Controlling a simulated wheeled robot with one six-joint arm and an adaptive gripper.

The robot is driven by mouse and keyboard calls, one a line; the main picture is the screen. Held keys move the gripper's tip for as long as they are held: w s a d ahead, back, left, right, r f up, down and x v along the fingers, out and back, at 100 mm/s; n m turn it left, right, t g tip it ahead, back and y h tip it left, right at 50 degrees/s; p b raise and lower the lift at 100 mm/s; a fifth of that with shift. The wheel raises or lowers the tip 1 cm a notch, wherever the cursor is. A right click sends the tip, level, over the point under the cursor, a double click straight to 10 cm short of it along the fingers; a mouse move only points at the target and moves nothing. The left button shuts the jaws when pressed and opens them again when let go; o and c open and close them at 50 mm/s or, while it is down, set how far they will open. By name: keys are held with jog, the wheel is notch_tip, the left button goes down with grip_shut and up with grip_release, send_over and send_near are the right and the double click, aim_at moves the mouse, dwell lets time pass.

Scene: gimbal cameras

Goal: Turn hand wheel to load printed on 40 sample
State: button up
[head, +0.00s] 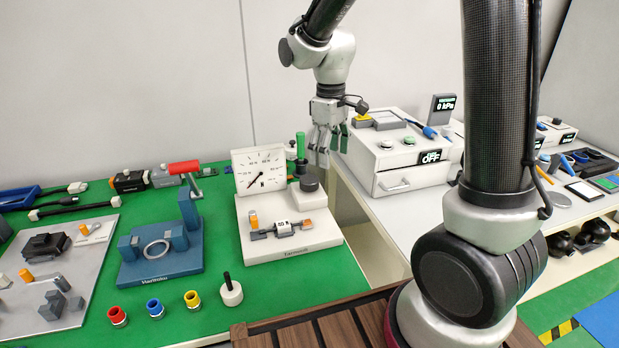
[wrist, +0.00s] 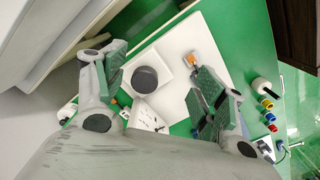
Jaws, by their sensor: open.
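The white tester base (head: 262,245) stands on the green bench top. It carries an upright dial gauge (head: 243,171) with a dark needle. The black round hand wheel (head: 309,183) sits on a white block at its right rear. A sample (head: 283,229) with a small printed white tag is mounted at the front beside an orange-ended clamp; the number is too small to read surely. My gripper (head: 328,150) is open and empty, above and behind the wheel. In the wrist view the hand wheel (wrist: 144,79) lies between the open fingers, apart from them.
A green-handled tool (head: 300,146) stands upright behind the tester, close to my gripper. A blue fixture with a red handle (head: 184,167) is to the left. A white box with a drawer (head: 400,180) stands on the right bench. A gap separates the benches.

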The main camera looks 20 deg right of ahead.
aim_at(309, 179)
jog(key=w+a+f+n, duration=0.1)
jog(key=w, duration=0.1)
jog(key=w+a+f+n, duration=0.2)
jog(key=w, duration=0.1)
jog(key=shift+w+a+f, duration=0.15)
jog(key=shift+w, duration=0.2)
jog(key=shift+w+f+n, duration=0.15)
jog(key=shift+f+n, duration=0.05)
jog(key=shift+n, duration=0.1)
notch_tip(309, 179, down, 7)
jog(key=shift+f, duration=0.15)
jog(key=shift+c, duration=0.3)
jog(key=c, duration=1)
